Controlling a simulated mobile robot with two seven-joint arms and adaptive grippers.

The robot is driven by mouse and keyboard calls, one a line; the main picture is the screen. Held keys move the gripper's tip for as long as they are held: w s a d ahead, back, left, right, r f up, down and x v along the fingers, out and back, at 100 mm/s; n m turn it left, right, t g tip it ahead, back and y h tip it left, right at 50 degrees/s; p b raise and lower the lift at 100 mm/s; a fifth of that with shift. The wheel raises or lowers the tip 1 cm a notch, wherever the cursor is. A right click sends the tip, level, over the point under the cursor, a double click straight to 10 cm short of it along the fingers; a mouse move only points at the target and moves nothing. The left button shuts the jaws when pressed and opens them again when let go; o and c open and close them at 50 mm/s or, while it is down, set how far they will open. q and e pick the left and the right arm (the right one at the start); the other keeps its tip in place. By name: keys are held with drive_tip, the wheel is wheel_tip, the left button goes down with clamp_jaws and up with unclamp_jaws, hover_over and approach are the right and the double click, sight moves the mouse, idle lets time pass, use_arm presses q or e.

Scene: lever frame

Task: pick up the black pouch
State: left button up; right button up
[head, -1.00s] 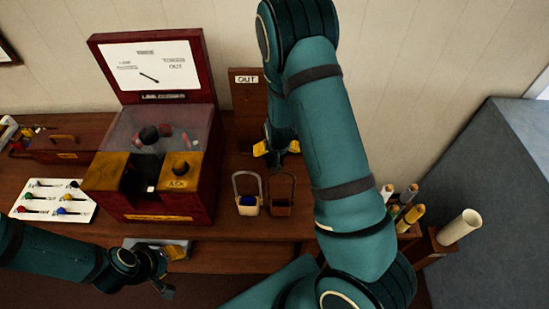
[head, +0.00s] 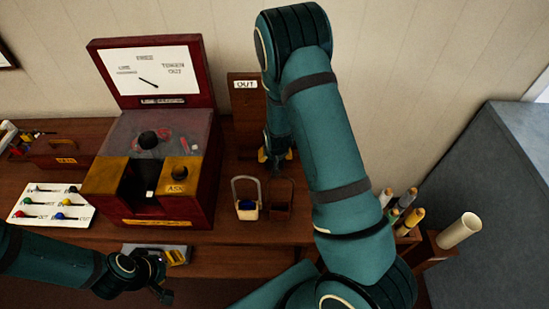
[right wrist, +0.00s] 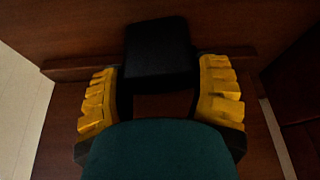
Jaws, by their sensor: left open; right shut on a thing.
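The black pouch (right wrist: 158,50) shows in the right wrist view, against a dark wooden surface. My right gripper (right wrist: 160,92) has its yellow-padded fingers on both sides of the pouch's near end and is shut on it. In the head view my right gripper (head: 275,158) is low in front of the wooden board marked OUT (head: 247,115); the pouch cannot be made out there. My left gripper (head: 172,280) is open and empty at the front edge of the bench, at lower left.
A red cabinet (head: 190,205) with a dial stands left of my right gripper. Two small handled carriers (head: 246,208) stand close in front of it. A white board with coloured pegs (head: 50,204) lies at left. Upright tubes (head: 408,210) stand at right.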

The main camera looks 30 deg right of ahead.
drive_tip(key=shift+r, duration=0.5)
wheel_tip(320, 180, up, 3)
drive_tip(key=shift+w+f, duration=0.1)
use_arm(q)
wheel_tip(320, 180, down, 3)
drive_tip(key=b, duration=0.3)
drive_tip(key=shift+d+f, duration=0.1)
drive_tip(key=shift+f, duration=0.1)
use_arm(e)
drive_tip(key=s+d, duration=0.4)
drive_tip(key=d, duration=0.3)
drive_tip(key=s+d, duration=0.5)
drive_tip(key=d, duration=0.3)
drive_tip(key=shift+s+d+f, duration=0.15)
drive_tip(key=shift+s, duration=0.1)
